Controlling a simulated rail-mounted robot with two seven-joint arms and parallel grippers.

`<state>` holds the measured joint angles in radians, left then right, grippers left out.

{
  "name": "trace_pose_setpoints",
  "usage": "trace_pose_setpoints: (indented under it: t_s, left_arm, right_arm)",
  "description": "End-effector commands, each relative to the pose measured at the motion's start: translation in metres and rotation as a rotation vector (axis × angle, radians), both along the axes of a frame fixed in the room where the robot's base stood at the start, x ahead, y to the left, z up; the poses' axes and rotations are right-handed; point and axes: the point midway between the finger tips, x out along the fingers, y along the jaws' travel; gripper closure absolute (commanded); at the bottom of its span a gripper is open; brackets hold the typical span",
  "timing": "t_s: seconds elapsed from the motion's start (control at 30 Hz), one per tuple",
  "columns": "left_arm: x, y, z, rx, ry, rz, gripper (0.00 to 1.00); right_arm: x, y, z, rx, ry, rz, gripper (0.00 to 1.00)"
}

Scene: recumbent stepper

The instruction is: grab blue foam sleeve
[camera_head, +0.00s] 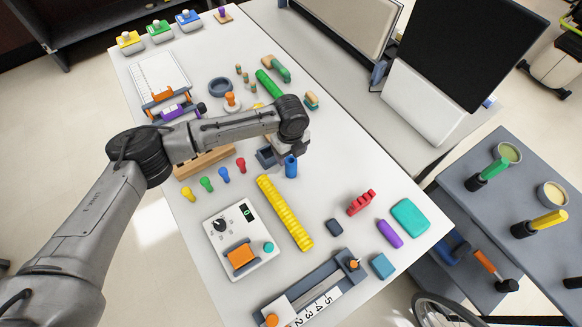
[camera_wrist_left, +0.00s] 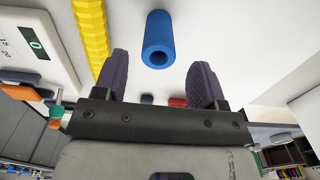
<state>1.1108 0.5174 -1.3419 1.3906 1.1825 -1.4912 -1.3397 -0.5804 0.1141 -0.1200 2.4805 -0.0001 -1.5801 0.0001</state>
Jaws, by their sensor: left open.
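My right gripper is not in view.
The yellow ribbed tube (camera_head: 284,212) lies close by. Several coloured pegs (camera_head: 207,184) stand to the left, and a control box (camera_head: 239,240) sits at the front left. A red grip (camera_head: 361,202) and a purple piece (camera_head: 390,234) lie to the right. Table between is clear.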

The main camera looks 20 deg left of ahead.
Motion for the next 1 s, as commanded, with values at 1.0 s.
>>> trace_pose_setpoints:
  t_s: [1.0]
  left_arm:
    - [-0.001,-0.004,-0.055,0.000,0.000,0.000,0.48]
  right_arm:
    - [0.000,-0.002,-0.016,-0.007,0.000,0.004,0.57]
